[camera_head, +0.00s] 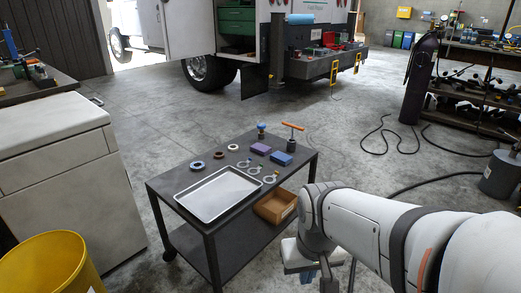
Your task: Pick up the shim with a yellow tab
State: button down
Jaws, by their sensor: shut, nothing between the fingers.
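Three small grey rings with tabs, which look like shims, lie on the dark cart (170,185), right of the tray: a far ring (244,163), a middle ring (255,170) and a near ring (270,179). They are too small for me to tell which one has a yellow tab. My arm comes in from the right and bends down in front of the cart's right side. I cannot make out gripper fingers in this view. Nothing of the arm touches the rings.
An empty metal tray (217,194) fills the cart's front left. Several round parts, a purple block (260,148), a blue block (281,158) and an orange-handled tool (292,127) stand behind. A yellow bin (48,265) stands front left.

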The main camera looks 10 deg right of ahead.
aim_at(276, 174)
jog(key=z, duration=0.05)
jog(key=i, duration=0.5)
jog(key=k, duration=0.45)
jog(key=z, duration=0.55)
jog(key=i, duration=1.45)
jog(key=u, duration=0.75)
